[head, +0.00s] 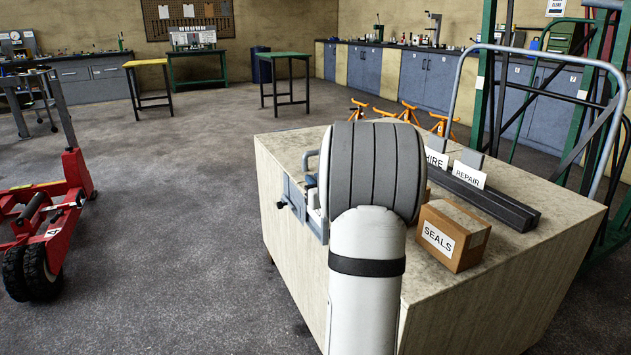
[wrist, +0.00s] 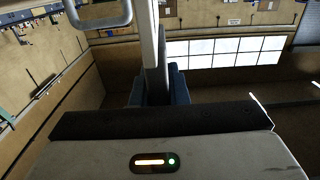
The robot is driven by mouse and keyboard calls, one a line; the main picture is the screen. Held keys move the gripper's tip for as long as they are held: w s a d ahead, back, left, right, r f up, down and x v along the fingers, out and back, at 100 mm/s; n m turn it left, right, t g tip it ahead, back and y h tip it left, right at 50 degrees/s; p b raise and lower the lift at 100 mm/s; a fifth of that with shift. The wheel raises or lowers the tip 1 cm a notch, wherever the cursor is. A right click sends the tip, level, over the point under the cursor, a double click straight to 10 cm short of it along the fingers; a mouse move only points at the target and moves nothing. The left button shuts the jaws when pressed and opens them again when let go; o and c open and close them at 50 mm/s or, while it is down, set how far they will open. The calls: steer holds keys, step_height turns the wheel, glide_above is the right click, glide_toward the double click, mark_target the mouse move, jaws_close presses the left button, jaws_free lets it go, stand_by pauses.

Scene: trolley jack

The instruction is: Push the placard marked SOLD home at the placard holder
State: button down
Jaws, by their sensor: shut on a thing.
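The dark placard holder (head: 490,200) runs along the bench top in the head view. Placards marked HIRE (head: 436,159) and REPAIR (head: 469,175) stand upright in it, with plain grey pieces behind them. The word SOLD shows in neither view. My gripper (wrist: 158,82) shows in the wrist view, its blue-grey fingers shut on a thin pale plate seen edge-on, which I take as the SOLD placard (wrist: 150,35). Its face is turned out of sight. In the head view my arm hides the gripper and the holder's far left end. I cannot tell whether the placard touches the holder.
A carton marked SEALS (head: 452,235) stands on the bench (head: 530,275) in front of the holder. A blue-grey fixture with a handle (head: 310,195) is at the bench's left edge. A red trolley jack (head: 45,220) stands on the floor at left. Open floor lies between.

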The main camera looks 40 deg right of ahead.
steer(key=shift+f+b, duration=1.3)
steer(key=shift+f, duration=0.4)
steer(key=c, duration=1.3)
jaws_free()
steer(key=shift+c, duration=0.2)
steer(key=p+v, duration=0.2)
steer(key=v, duration=0.5)
steer(key=shift+s+a, duration=0.15)
steer(key=shift+s, duration=0.25)
steer(key=shift+r, duration=0.1)
